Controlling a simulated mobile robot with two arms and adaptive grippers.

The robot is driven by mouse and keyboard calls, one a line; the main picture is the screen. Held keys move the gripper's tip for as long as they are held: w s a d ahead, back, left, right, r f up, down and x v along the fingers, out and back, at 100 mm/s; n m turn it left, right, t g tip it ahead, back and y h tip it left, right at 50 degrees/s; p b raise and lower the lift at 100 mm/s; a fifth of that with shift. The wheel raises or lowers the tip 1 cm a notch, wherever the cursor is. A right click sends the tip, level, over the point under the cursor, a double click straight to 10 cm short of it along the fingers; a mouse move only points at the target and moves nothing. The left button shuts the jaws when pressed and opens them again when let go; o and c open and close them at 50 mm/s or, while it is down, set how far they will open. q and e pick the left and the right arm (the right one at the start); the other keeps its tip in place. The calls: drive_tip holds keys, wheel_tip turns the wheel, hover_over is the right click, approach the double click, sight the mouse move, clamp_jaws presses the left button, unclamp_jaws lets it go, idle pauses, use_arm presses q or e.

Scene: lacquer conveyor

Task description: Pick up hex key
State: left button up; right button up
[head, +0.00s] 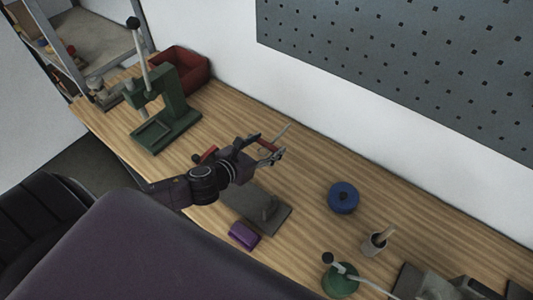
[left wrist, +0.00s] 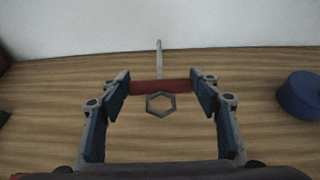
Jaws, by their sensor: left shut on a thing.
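My left gripper (head: 268,150) is in the middle of the head view, over the workbench. It is shut on the hex key, which has a red bar (left wrist: 160,87) and a thin grey shaft (left wrist: 159,59). In the left wrist view the red bar lies crosswise between the two blue-padded fingers, and the shaft points away from me. A grey hexagonal ring (left wrist: 160,104) shows just on the near side of the bar; I cannot tell if it is joined to it. In the head view the shaft (head: 283,132) sticks out past the fingertips. My right gripper is not in view.
The wooden bench (head: 310,165) holds a green press (head: 180,105), a red bin (head: 185,68), a grey plate (head: 252,207), a purple block (head: 244,235), a blue round tin (head: 343,197) and a cup (head: 374,246). A wall with a pegboard (head: 400,60) stands behind.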

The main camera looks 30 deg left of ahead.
use_arm(q)
wheel_tip(320, 180, up, 14)
drive_tip(key=shift+f, duration=0.15)
idle(0.6)
drive_tip(key=s+d+f+n+g+y+b, duration=0.2)
drive_tip(key=s+d+n+g+y+b, duration=0.2)
drive_tip(key=s+d+n+y+b, duration=0.4)
drive_tip(key=s+n+y, duration=0.3)
drive_tip(key=n+y, duration=0.1)
drive_tip(key=shift+f+g+y, duration=0.25)
drive_tip(key=shift+g+y, duration=0.05)
drive_tip(key=shift+g, duration=0.1)
